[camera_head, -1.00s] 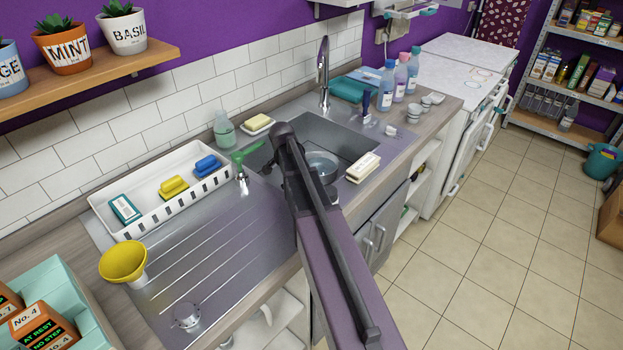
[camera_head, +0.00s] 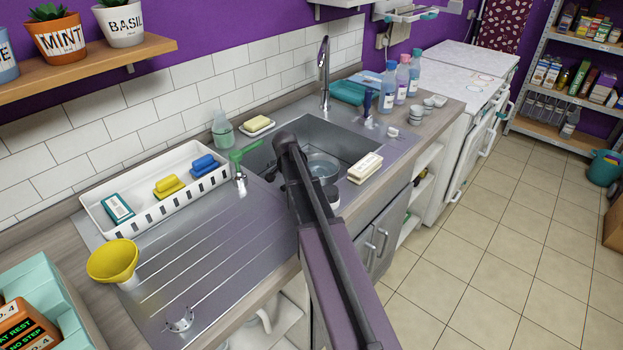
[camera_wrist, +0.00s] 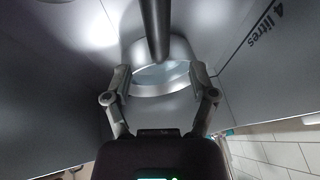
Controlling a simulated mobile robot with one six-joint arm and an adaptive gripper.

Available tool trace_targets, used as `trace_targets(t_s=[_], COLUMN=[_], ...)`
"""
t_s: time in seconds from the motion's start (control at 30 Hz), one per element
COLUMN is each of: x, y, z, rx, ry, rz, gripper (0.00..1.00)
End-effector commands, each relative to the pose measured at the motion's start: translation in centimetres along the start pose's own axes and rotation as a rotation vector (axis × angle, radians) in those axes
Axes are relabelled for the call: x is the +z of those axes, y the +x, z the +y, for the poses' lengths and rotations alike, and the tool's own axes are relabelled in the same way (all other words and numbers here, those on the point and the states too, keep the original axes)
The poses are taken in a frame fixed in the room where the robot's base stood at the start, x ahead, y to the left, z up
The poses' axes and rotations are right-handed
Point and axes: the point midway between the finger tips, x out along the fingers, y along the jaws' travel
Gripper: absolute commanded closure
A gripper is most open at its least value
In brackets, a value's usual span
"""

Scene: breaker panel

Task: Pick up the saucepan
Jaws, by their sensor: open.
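The saucepan is a shiny metal pan sitting in the sink basin; its bowl (camera_head: 323,166) shows in the head view, partly hidden behind my arm. In the wrist view the saucepan's round rim (camera_wrist: 160,88) lies just beyond my gripper, and its dark handle (camera_wrist: 155,28) runs up to the top edge. My gripper (camera_wrist: 159,72) is open, with one finger on each side of the pan's rim in that picture. I cannot tell whether the fingers touch the pan. In the head view my arm hides the gripper's jaws.
The sink (camera_head: 340,139) has close walls around the pan. A soap bar (camera_head: 365,167) lies on its right edge and a green-handled brush (camera_head: 242,158) at its left. A white tray (camera_head: 148,212) and yellow funnel (camera_head: 113,260) stand left. Bottles (camera_head: 388,87) stand behind right.

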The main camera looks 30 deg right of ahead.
Motion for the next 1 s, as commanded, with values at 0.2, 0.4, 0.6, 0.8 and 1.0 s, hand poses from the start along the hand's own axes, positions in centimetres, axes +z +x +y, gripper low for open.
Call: trace_targets(t_s=[0.2,0.4,0.6,0.8,1.0], x=[0.0,0.1,0.1,0.1,0.1], y=[0.2,1.4,3.1,4.6,5.2], z=[0.1,0.1,0.3,0.3,0.3], rx=[0.0,0.0,0.0,0.0,0.0], ry=[0.0,0.001,0.001,0.001,0.001], rz=[0.0,0.0,0.0,0.0,0.0], gripper=[0.26,0.26,0.26,0.26,0.26])
